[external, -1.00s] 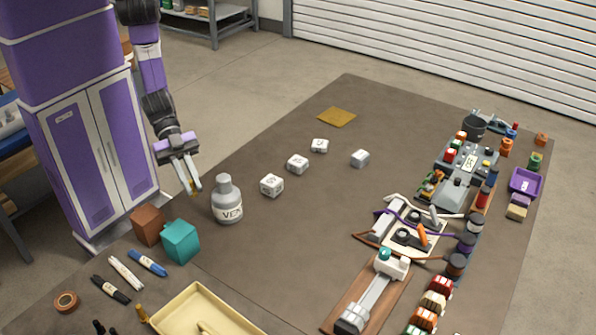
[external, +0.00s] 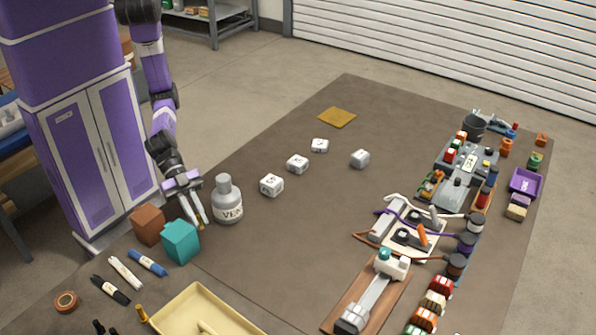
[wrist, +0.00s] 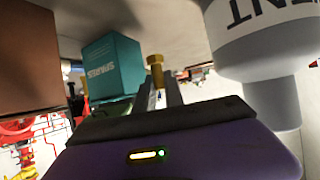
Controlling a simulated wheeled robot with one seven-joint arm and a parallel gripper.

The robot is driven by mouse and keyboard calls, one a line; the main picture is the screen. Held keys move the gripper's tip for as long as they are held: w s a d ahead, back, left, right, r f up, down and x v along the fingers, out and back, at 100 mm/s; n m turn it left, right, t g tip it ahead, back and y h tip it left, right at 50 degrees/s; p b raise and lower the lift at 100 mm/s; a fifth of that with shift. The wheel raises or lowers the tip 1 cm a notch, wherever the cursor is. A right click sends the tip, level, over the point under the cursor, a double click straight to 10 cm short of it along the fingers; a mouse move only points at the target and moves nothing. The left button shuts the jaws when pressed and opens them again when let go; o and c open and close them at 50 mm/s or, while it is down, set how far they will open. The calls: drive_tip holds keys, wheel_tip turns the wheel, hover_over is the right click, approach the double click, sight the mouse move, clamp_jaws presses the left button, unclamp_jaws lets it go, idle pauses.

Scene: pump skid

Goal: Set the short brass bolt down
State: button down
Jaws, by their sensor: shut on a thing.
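My gripper (external: 197,208) is low over the near left part of the mat, between the grey bottle (external: 227,200) and the teal box (external: 181,241). It is shut on the short brass bolt (wrist: 155,72), whose head shows at the fingertips in the wrist view. In the external view the bolt is too small and too covered by the fingers to make out clearly. I cannot tell whether it touches the mat.
A brown box (external: 147,225) stands left of the teal box. White labelled blocks (external: 271,185) lie beyond the bottle. The mat's middle (external: 290,240) is clear.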

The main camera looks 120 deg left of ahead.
drive_tip(key=shift+f, duration=2.05)
drive_tip(key=c, duration=1.9)
unclamp_jaws()
drive_tip(key=shift+f, duration=0.15)
drive_tip(key=shift+o, duration=0.9)
